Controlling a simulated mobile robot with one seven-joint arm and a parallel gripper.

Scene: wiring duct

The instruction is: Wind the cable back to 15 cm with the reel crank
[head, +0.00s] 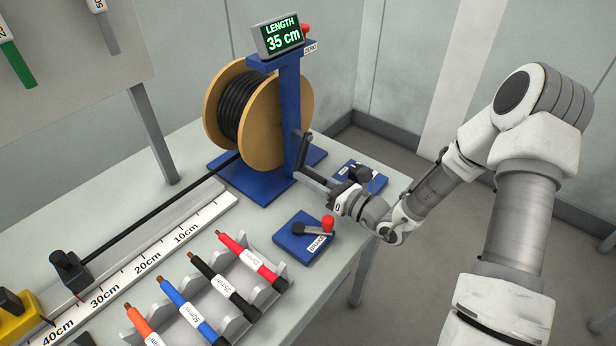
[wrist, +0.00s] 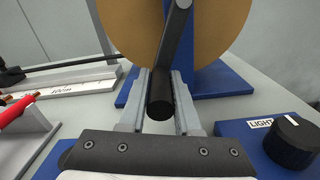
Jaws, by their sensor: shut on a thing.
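The cable reel (head: 262,115) has tan flanges and black cable (head: 243,105) wound on it, on a blue stand. The dark crank (head: 303,153) is on the near side of the stand; its arm also shows in the wrist view (wrist: 175,40). My gripper (wrist: 160,110) is shut on the black crank handle (wrist: 160,88), one finger on each side. The display (head: 280,38) reads LENGTH 35 cm.
A brake box (head: 305,238) with a red-knobbed lever stands in front of the reel. A LIGHT knob box (wrist: 285,140) is close to the right of my gripper. A rack (head: 225,290) with several coloured cable pieces lies at the front. A red ZERO button (head: 306,28) is by the display.

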